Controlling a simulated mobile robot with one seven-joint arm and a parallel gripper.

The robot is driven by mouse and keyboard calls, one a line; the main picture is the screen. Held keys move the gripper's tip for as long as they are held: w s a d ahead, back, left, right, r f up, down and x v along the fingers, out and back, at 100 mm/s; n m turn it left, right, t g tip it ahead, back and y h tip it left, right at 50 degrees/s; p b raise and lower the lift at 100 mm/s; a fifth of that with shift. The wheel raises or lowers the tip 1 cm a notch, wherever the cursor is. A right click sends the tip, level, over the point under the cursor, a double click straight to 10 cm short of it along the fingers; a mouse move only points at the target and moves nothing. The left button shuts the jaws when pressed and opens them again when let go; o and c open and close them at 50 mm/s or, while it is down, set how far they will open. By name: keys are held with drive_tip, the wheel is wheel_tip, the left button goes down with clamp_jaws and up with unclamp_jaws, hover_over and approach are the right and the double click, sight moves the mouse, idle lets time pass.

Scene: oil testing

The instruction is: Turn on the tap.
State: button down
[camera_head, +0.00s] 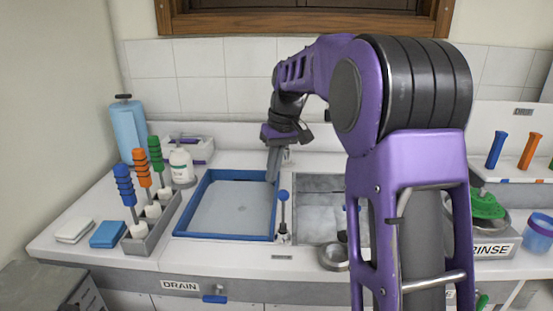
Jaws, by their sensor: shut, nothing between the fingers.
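My gripper (272,178) is at the back of the counter, above the back right corner of the blue-rimmed basin. It points down, with its fingers shut and nothing between them. A pale metal piece (286,156), perhaps part of the tap, shows just right of the fingers; the gripper hides much of it, and I cannot tell whether they touch. A lever with a blue ball knob (283,196) stands upright on the divider between the basins, in front and slightly right of the fingertips. I see no clear running water.
The blue-rimmed basin (225,208) is left of the divider; a metal sink (318,210) is right, partly hidden by my arm. A rack (155,222) of colored-handled tools, a white bottle (181,166) and a blue roll (127,132) stand left. A metal bowl (333,257) sits at the front.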

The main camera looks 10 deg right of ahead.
sight(283, 210)
drive_tip(key=s, duration=0.1)
drive_tip(key=s+f, duration=0.1)
drive_tip(key=s+d, duration=0.1)
drive_tip(key=shift+s+f+b, duration=0.15)
drive_tip(key=shift+s+b, duration=0.15)
drive_tip(key=shift+b, duration=0.1)
drive_tip(key=shift+a, duration=0.1)
idle(0.4)
